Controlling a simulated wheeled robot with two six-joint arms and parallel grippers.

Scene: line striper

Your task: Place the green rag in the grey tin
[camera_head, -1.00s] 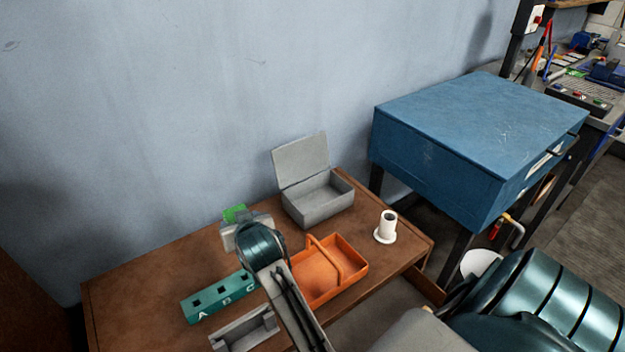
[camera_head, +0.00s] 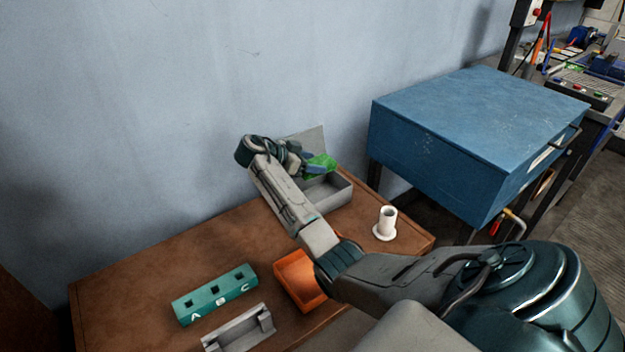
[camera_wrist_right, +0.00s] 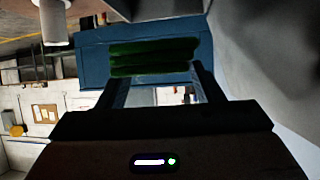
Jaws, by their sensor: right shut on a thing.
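The green rag (camera_head: 321,164) is held in my right gripper (camera_head: 308,168), above the open grey tin (camera_head: 331,195). The tin stands at the back of the brown table with its lid (camera_head: 312,139) raised; my right arm hides its left part. In the right wrist view the rag (camera_wrist_right: 153,56) lies across the fingertips of the gripper (camera_wrist_right: 155,80), which is shut on it. The rag is apart from the tin's floor as far as I can see. My left gripper is not in view.
An orange basket (camera_head: 297,284) is partly hidden by my right arm. A white cylinder on a round base (camera_head: 385,224) stands right of the tin. A teal block marked A B C (camera_head: 215,294) and a grey holder (camera_head: 238,330) are at the front left. A blue cabinet (camera_head: 470,140) stands to the right.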

